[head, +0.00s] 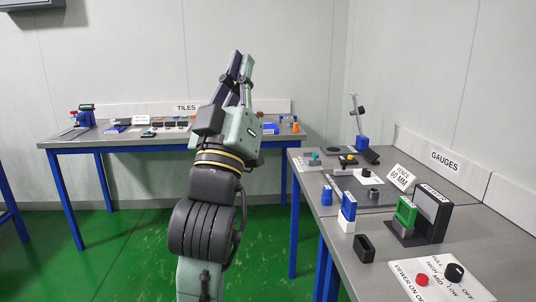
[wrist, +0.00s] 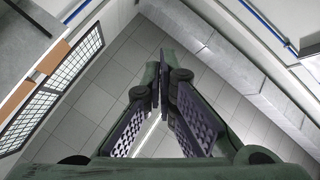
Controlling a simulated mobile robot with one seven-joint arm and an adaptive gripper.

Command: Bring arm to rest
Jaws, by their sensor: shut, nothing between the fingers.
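My arm rises from the bottom middle of the head view, with my gripper (head: 241,68) at its top end, pointing up and standing well above the benches. My gripper also shows in the wrist view (wrist: 164,80), its two dark textured finger pads converging. The fingers are shut with nothing between them. Beyond them the wrist view shows tiles and wall panels, out of reach of any bench item.
The tiles bench (head: 75,137) stands at the back left with several small items. The gauges bench (head: 345,250) stands at the right, holding a green and black device (head: 431,212), a red button (head: 422,280) and a black knob (head: 455,272). Green floor (head: 125,240) is clear at left.

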